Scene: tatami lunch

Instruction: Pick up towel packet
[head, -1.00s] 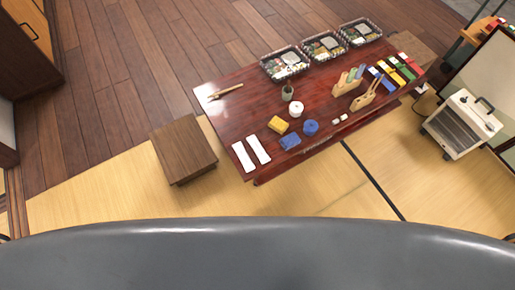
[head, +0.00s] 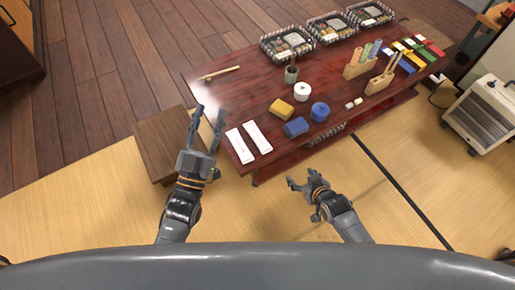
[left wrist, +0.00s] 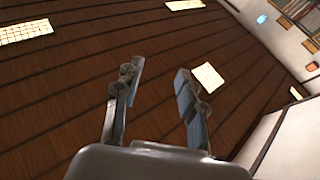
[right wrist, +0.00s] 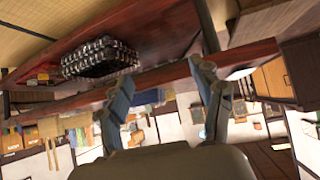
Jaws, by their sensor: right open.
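Two long white packets, which look like the towel packets, lie side by side near the front left end of the dark red table (head: 225,95). One is the left packet (head: 240,146), the other the right packet (head: 257,137). My left gripper (head: 208,112) is open and empty, left of the packets and apart from them. Its open fingers also show in the left wrist view (left wrist: 158,72). My right gripper (head: 301,178) is open and empty in front of the table, right of and nearer than the packets. Its fingers show in the right wrist view (right wrist: 161,78). Neither wrist view shows the packets.
A wooden stool (head: 160,145) is left of the table. Bento trays line the back edge. A heater (head: 483,114) stands right.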

